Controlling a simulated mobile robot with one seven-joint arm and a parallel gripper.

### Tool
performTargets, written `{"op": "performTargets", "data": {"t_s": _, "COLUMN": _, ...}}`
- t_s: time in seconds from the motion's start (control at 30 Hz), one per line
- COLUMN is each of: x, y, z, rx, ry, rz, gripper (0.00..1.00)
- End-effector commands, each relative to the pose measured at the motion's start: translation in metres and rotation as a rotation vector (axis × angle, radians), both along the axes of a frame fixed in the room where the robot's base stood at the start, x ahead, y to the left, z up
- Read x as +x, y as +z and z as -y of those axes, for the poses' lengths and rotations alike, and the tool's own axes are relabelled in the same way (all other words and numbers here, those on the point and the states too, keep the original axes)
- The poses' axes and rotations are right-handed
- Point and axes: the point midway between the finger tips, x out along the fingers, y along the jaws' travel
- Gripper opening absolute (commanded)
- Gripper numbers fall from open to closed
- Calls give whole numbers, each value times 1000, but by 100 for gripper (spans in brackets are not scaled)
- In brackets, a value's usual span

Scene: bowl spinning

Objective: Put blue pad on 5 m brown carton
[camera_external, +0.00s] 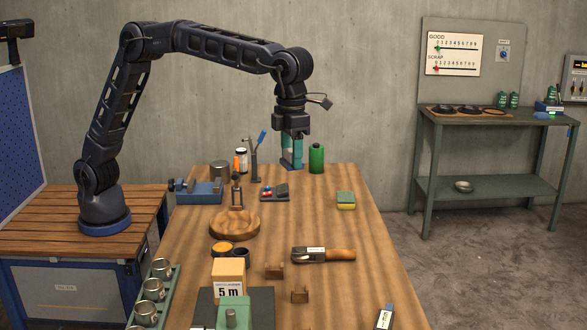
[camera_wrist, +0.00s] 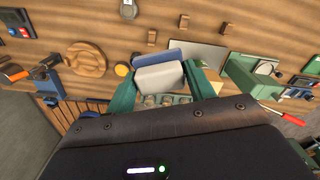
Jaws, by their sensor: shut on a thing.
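My gripper (camera_external: 291,152) is shut on the blue pad (camera_external: 291,166), above the far end of the wooden table. In the wrist view, my gripper's green fingers (camera_wrist: 163,84) hold a pale block with a blue edge (camera_wrist: 160,76) between them. The brown carton (camera_external: 229,271) stands near the front of the table, with a white "5 m" sign on its front. It is apart from the gripper, well in front of it.
A green bottle (camera_external: 316,158) stands right of my gripper. A thin stand (camera_external: 254,165) with a blue-tipped tool rises to its left. Mugs (camera_external: 153,289) line the left edge.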

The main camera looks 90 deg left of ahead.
Motion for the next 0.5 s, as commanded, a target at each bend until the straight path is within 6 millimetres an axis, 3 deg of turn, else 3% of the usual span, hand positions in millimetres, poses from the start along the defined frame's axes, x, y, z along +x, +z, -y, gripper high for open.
{"op": "performTargets", "data": {"t_s": 0.03, "x": -12, "y": 4, "z": 22, "rx": -1, "ry": -36, "rz": 1, "gripper": 32}}
{"op": "performTargets", "data": {"t_s": 0.2, "x": -54, "y": 18, "z": 83, "rx": -2, "ry": -144, "rz": 1, "gripper": 32}}
{"op": "performTargets", "data": {"t_s": 0.4, "x": -104, "y": 32, "z": 142, "rx": -2, "ry": -258, "rz": 0, "gripper": 32}}
{"op": "performTargets", "data": {"t_s": 0.5, "x": -124, "y": 37, "z": 162, "rx": -2, "ry": -300, "rz": 0, "gripper": 32}}
